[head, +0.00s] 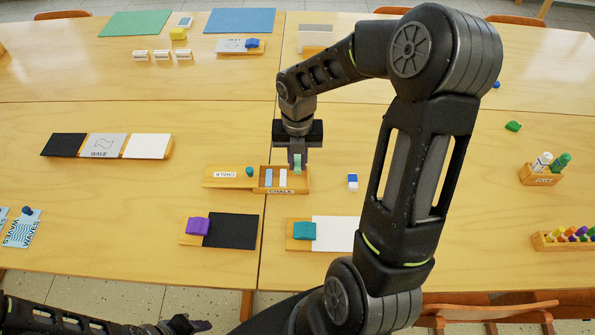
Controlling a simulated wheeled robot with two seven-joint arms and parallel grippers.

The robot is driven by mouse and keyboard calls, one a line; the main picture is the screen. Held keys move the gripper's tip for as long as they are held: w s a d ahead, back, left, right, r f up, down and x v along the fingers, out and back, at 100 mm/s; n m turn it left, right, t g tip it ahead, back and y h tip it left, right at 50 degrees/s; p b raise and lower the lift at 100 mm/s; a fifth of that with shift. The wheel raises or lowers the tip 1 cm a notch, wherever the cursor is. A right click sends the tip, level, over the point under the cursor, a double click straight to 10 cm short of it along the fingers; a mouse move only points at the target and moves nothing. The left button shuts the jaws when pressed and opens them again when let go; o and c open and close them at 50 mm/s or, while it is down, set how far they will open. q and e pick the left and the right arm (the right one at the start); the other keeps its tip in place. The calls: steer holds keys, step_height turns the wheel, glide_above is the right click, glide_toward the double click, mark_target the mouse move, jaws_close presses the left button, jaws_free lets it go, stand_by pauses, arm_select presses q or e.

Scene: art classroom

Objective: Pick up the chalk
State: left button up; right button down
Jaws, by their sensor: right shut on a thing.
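My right gripper (297,167) points down over the back right of the wooden chalk box (302,181), shut on a green chalk stick (297,160). A light blue chalk (268,177) and a white chalk (283,178) lie in the box, left of the gripper. I cannot tell whether the green chalk still touches the box. The box's front carries a "CHALK" label. My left gripper (190,325) is low at the bottom edge, partly cut off; its jaws are too unclear to read.
A wooden tray with a "CHALK" card (225,174) adjoins the box on the left. A blue-and-white eraser (352,181) lies to the right. A teal cloth (304,230) and a purple cloth (198,225) lie in front. My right arm covers much of the right side.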

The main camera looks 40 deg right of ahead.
steer(key=shift+r, duration=1.45)
steer(key=c, duration=1.9)
jaws_free()
jaws_close()
steer(key=shift+a, duration=0.1)
